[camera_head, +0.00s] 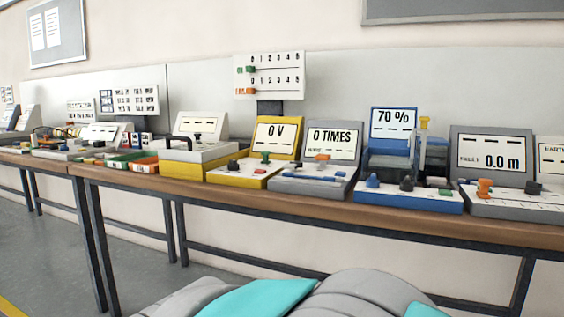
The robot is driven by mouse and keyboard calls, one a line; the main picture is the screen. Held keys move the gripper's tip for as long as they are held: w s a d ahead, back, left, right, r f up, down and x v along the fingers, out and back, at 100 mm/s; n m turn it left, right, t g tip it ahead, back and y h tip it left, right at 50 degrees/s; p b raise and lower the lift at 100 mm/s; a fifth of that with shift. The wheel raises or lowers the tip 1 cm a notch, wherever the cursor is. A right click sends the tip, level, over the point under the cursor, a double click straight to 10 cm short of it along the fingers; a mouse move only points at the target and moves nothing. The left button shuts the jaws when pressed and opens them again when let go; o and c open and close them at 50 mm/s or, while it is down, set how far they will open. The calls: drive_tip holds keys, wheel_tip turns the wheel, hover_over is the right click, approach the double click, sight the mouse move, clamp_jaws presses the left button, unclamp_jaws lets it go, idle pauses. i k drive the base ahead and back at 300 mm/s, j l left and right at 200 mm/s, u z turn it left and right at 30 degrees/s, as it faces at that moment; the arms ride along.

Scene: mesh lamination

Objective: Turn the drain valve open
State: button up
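A blue device with a display reading "70 %" (391,122) stands on the bench at the right of centre. Its blue base (425,203) carries a blue knob (372,181), a dark knob (406,184) and a small green part (445,192). A yellow piece (425,122) stands at the top of a blue and grey part beside the display. No label marks the drain valve legibly, so I cannot tell which of these parts it is. My gripper is not in view. Grey and teal parts of my own body fill the bottom of the head view.
The long wooden bench (330,213) on dark metal legs holds other devices. Left of the blue one are a grey "0 TIMES" unit (333,143) and a yellow "0 V" unit (276,135). A grey "0.0 m" unit (492,150) stands close on its right. Floor (60,255) is clear at left.

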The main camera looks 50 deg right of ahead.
sight(407, 186)
drive_tip(key=z, duration=2.5)
